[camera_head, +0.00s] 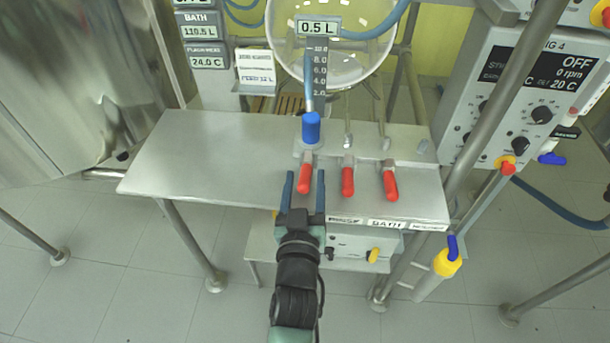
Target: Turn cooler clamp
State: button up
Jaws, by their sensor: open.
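Three red clamp handles stand in a row at the right end of the metal table: a left one (305,180), a middle one (348,181) and a right one (390,184). Labels run along the table's front edge; the middle label (387,223) reads BATH, and the other two are too small to read. I cannot tell which handle is the cooler clamp. My gripper (304,176) is open, its blue fingers on either side of the left red handle. Contact between fingers and handle cannot be told.
A blue-capped fitting (311,128) stands just behind the left handle, below a glass vessel (345,68). The metal table (215,150) is bare to the left. A control box (515,100) and slanted metal posts stand to the right.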

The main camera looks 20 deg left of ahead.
jog(key=shift+w+a, duration=0.15)
jog(key=shift+w, duration=0.35)
grip_shut()
dwell(1.2)
